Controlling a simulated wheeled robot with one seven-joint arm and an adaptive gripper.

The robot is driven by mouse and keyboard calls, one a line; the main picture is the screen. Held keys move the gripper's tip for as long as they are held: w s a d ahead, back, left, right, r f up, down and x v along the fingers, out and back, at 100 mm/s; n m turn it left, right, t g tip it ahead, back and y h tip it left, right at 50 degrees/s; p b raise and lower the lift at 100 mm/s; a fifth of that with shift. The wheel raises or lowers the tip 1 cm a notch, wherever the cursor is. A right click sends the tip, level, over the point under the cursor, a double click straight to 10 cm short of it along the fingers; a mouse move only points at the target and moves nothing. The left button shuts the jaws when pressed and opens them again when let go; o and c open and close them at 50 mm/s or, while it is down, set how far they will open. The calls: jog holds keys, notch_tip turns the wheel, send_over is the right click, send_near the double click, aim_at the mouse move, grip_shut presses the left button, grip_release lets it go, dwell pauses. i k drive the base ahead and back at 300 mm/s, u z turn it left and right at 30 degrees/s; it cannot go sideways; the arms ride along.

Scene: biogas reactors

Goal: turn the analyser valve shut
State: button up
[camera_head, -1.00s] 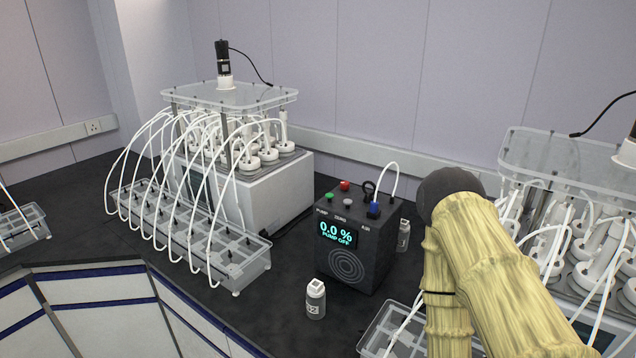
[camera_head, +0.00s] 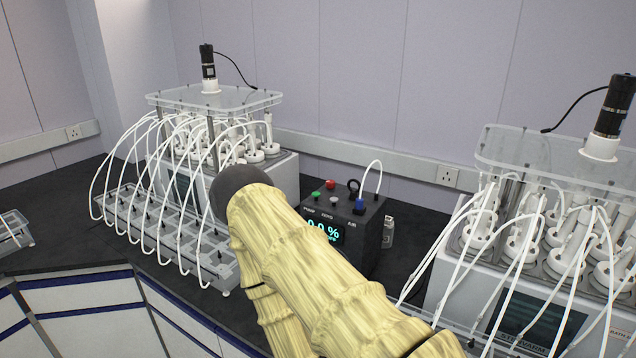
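The analyser (camera_head: 372,230) is a black box on the dark bench, a little right of the middle. Its top bears a green button, a red button (camera_head: 330,184), a grey button and a blue valve (camera_head: 360,204), from which a white tube arches up. Its display is partly hidden and shows a number ending in "%". My arm, in a yellow sleeve, crosses in front of the analyser's lower left part. The arm's dark rounded part lies before the left reactor's tubing. My gripper cannot be made out in this view.
A left reactor unit (camera_head: 215,97) with white tubes leading to a clear tray (camera_head: 125,212) stands behind my arm. A right reactor unit (camera_head: 500,150) with a screen stands close at the right. A small bottle (camera_head: 388,232) is right of the analyser.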

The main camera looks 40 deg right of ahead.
aim_at(330, 184)
jog(key=k, duration=0.8)
jog(key=z, duration=0.8)
jog(key=i, duration=0.45)
